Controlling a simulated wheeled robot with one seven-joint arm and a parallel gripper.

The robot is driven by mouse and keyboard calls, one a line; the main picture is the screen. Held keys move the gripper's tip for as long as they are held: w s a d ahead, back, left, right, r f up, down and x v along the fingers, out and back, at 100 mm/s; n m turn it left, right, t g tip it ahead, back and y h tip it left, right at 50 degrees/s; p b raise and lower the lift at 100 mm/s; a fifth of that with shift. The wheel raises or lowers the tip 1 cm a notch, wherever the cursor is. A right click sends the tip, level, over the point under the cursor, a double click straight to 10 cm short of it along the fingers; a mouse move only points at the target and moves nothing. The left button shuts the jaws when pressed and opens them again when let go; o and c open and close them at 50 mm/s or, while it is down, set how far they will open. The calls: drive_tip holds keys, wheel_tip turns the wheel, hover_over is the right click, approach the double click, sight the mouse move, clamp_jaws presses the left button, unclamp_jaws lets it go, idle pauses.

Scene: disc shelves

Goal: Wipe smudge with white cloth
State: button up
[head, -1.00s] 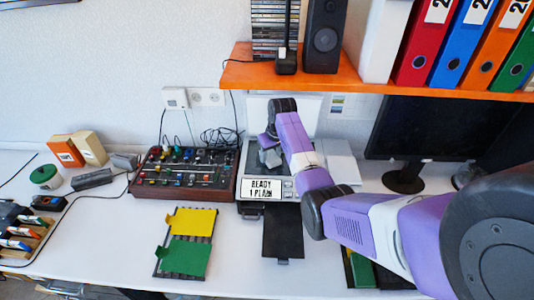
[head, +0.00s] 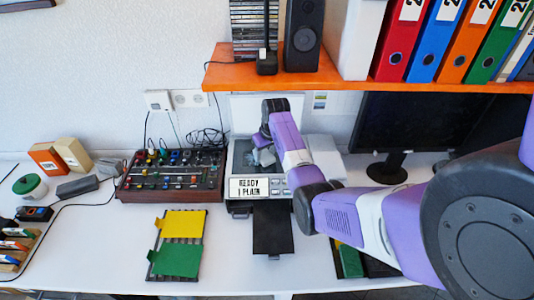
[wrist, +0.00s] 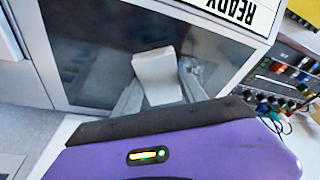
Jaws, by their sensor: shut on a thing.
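The white cloth (wrist: 157,76) is a pale folded pad held between the grey fingers of my gripper (wrist: 160,92). In the head view my gripper (head: 262,156) is small and partly hidden by my wrist, over the scanner. The cloth is at the dark scanner glass (wrist: 100,45); I cannot tell whether it touches it. A pale grey patch (wrist: 190,68) beside the cloth may be the smudge or part of a finger; I cannot tell which. The smudge is not clearly visible in the head view.
The scanner's sign (head: 258,188) reads READY 1 PLAIN. A knobbed mixer (head: 172,175) stands to its left, a black tray (head: 272,228) in front. An orange shelf (head: 290,78) with a speaker and binders hangs above. A monitor (head: 420,125) stands right.

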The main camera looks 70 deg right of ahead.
sight(245, 158)
drive_tip(key=shift+w+a+f+b, duration=0.1)
drive_tip(key=shift+w+a, duration=0.25)
drive_tip(key=shift+w, duration=0.4)
drive_tip(key=shift+w+a+r+b, duration=0.1)
drive_tip(key=shift+w+a, duration=0.3)
drive_tip(key=shift+w, duration=0.35)
drive_tip(key=shift+w+a+f+b, duration=0.1)
drive_tip(key=shift+w+a, duration=0.25)
drive_tip(key=shift+w, duration=0.4)
drive_tip(key=shift+w+a, duration=0.2)
drive_tip(key=shift+w, duration=0.35)
drive_tip(key=shift+w+a, duration=0.15)
drive_tip(key=shift+w, duration=0.4)
drive_tip(key=shift+s+d+p, duration=0.35)
drive_tip(key=shift+s+d, duration=0.05)
drive_tip(key=shift+s, duration=0.45)
drive_tip(key=shift+s+d+p, duration=0.35)
drive_tip(key=shift+s, duration=0.5)
drive_tip(key=shift+s+d, duration=0.3)
drive_tip(key=shift+s, duration=0.4)
drive_tip(key=shift+s+d, duration=0.3)
drive_tip(key=shift+s, duration=0.45)
drive_tip(key=shift+s+d, duration=0.3)
drive_tip(key=shift+s, duration=0.4)
drive_tip(key=shift+w, duration=0.1)
